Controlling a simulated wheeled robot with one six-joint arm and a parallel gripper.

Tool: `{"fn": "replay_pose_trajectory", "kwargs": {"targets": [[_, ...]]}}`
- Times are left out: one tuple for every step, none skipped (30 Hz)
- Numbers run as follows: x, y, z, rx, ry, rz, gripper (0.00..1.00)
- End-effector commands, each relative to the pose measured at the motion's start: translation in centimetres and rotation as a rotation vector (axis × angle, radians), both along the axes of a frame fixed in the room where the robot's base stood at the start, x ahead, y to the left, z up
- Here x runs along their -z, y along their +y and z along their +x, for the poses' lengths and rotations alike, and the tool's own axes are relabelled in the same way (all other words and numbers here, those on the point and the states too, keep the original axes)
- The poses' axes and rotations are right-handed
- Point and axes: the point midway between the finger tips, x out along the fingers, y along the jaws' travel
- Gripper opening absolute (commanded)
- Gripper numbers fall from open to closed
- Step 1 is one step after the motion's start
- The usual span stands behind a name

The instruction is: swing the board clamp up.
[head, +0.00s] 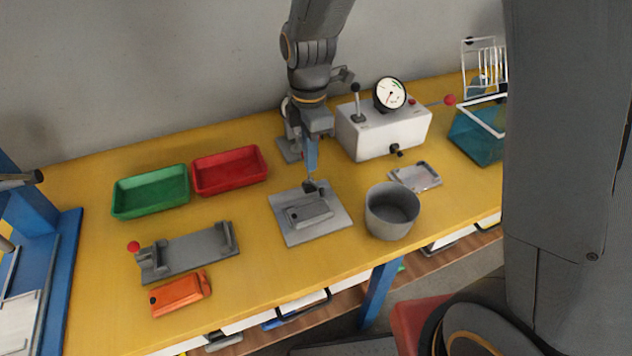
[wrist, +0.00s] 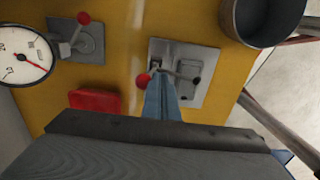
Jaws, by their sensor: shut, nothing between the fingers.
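A grey plate (head: 335,222) under my gripper carries a grey box-shaped part (head: 309,209). A small toggle clamp (head: 310,186) stands at the plate's back edge. In the wrist view the clamp's arm (wrist: 186,75) reaches over the part, and its red knob (wrist: 143,80) is beside my fingertips. My gripper (head: 311,174) points down just above the clamp, its blue fingers shut and empty; they also show in the wrist view (wrist: 161,84). The fingers hide part of the clamp, and I cannot tell whether they touch it.
Behind stand a white gauge box (head: 382,135) and a lever base (wrist: 75,48) with a red knob. A grey pot (head: 391,211) is close right of the plate. Red (head: 230,171) and green (head: 150,191) trays, a grey fixture (head: 190,256) and an orange case (head: 181,294) lie left.

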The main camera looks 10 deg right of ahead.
Motion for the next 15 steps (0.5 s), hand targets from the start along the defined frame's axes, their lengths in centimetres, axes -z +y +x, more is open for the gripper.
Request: {"fn": "replay_pose_trajectory", "kwargs": {"targets": [[0.00, 0.01, 0.06, 0.000, 0.000, 0.000, 0.00], [0.00, 0.01, 0.06, 0.000, 0.000, 0.000, 0.00], [0.00, 0.00, 0.05, 0.000, 0.000, 0.000, 0.00], [0.00, 0.00, 0.05, 0.000, 0.000, 0.000, 0.00], [0.00, 0.00, 0.04, 0.000, 0.000, 0.000, 0.00], [0.00, 0.01, 0.04, 0.000, 0.000, 0.000, 0.00], [0.00, 0.01, 0.03, 0.000, 0.000, 0.000, 0.00], [0.00, 0.01, 0.03, 0.000, 0.000, 0.000, 0.00], [0.01, 0.01, 0.05, 0.000, 0.000, 0.000, 0.00], [0.02, 0.02, 0.08, 0.000, 0.000, 0.000, 0.00], [0.04, 0.04, 0.12, 0.000, 0.000, 0.000, 0.00], [0.07, 0.06, 0.21, 0.000, 0.001, 0.000, 0.00], [0.11, 0.08, 0.29, 0.000, 0.001, 0.000, 0.00], [0.15, 0.11, 0.39, 0.000, 0.001, 0.000, 0.00], [0.21, 0.16, 0.56, 0.000, 0.001, 0.000, 0.00]]}}
